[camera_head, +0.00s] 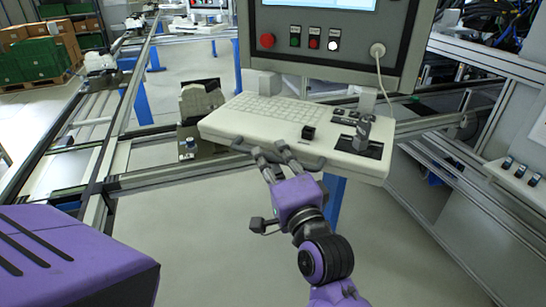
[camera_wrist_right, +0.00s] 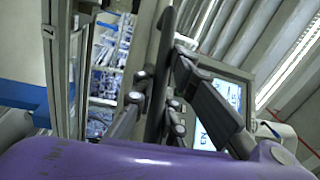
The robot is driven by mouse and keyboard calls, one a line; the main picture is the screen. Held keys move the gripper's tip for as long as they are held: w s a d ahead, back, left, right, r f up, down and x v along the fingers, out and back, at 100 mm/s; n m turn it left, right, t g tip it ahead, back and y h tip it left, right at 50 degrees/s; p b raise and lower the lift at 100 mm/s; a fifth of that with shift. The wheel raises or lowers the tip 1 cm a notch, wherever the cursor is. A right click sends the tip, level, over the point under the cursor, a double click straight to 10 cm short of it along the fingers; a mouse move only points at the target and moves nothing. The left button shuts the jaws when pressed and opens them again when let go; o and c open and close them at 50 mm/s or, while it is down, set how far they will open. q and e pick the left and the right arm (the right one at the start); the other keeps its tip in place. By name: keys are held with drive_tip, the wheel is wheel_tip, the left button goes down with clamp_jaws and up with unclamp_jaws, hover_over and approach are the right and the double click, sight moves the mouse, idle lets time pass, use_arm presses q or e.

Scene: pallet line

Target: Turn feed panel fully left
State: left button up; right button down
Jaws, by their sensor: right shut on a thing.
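The feed panel is a pale keyboard console (camera_head: 215,124) below a grey monitor housing (camera_head: 345,73), its tray slanting down to the right. A thin dark handle (camera_head: 240,145) runs along its front edge. My right gripper (camera_head: 268,150) reaches up from below and is shut on this handle, left of the front edge's middle. In the right wrist view, the fingers (camera_wrist_right: 155,95) sit on both sides of a thin dark upright strip (camera_wrist_right: 158,75), and the monitor (camera_wrist_right: 222,95) shows behind. The exact contact is partly hidden by the fingers. My left gripper is not in view.
A black knob (camera_head: 308,133) and a grey joystick (camera_head: 362,132) stand on the console. A white cable (camera_head: 385,80) hangs from the monitor housing. Metal rails (camera_head: 165,175) lie to the left, a machine frame (camera_head: 470,165) to the right. The floor in front is clear.

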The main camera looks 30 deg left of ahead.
drive_tip(key=shift+s+r, duration=0.1)
drive_tip(key=c, duration=1.8)
unclamp_jaws()
drive_tip(key=shift+a, duration=0.1)
drive_tip(key=shift+o, duration=0.2)
drive_tip(key=shift+s+d+f, duration=0.2)
drive_tip(key=shift+s+d, duration=0.05)
drive_tip(key=shift+d, duration=0.25)
drive_tip(key=v, duration=1.1)
drive_tip(key=shift+r, duration=0.1)
